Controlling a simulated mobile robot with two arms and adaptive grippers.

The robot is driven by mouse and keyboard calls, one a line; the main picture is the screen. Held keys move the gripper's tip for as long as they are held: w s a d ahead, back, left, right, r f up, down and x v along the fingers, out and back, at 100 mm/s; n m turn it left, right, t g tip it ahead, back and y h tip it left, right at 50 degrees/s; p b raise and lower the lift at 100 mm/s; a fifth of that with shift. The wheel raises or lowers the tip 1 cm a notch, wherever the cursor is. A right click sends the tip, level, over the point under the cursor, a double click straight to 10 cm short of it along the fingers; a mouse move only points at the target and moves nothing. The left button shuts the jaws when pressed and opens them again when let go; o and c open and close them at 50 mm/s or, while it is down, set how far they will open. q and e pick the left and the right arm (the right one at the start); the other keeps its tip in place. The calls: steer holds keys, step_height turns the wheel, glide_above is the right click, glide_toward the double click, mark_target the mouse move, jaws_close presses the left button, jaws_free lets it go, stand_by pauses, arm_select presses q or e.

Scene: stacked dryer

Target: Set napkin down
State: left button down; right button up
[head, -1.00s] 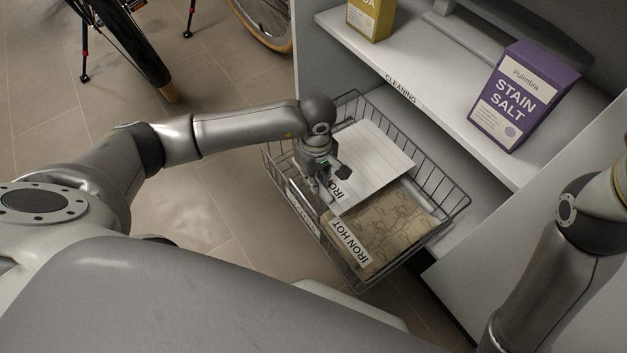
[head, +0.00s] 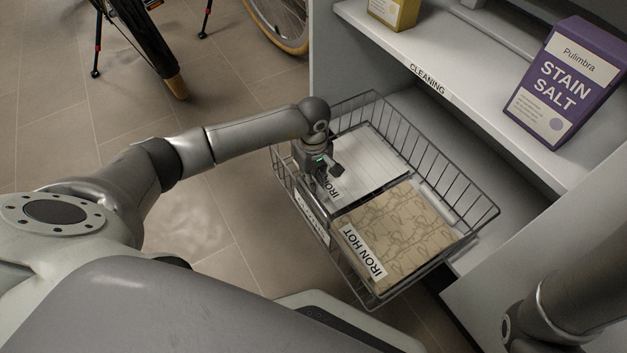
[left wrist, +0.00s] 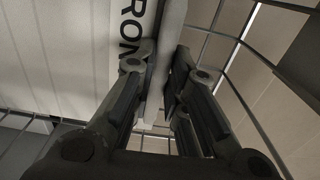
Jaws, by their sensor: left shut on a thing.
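A white striped folded napkin (head: 368,160), with a label whose visible part reads "IRON", lies low in the left part of a wire basket (head: 447,178). My left gripper (head: 322,188) reaches down inside the basket's front left side and is shut on the napkin's near edge. In the left wrist view the fingers (left wrist: 163,100) close around a pale strip of its edge (left wrist: 168,50), beside the "IRON" lettering. The fingers hide part of the label. My right gripper is out of view; only my right arm shows at the lower right.
A tan patterned folded cloth (head: 398,232) labelled "IRON HOT" fills the right part of the basket. The basket sits in front of a shelf unit (head: 470,110) marked "CLEANING". A purple Stain Salt box (head: 567,80) and a yellow box (head: 394,12) stand on it.

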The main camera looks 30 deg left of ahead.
arm_select(q)
steer(key=shift+r, duration=0.1)
steer(key=c, duration=1.5)
jaws_free()
steer(key=shift+o, duration=0.2)
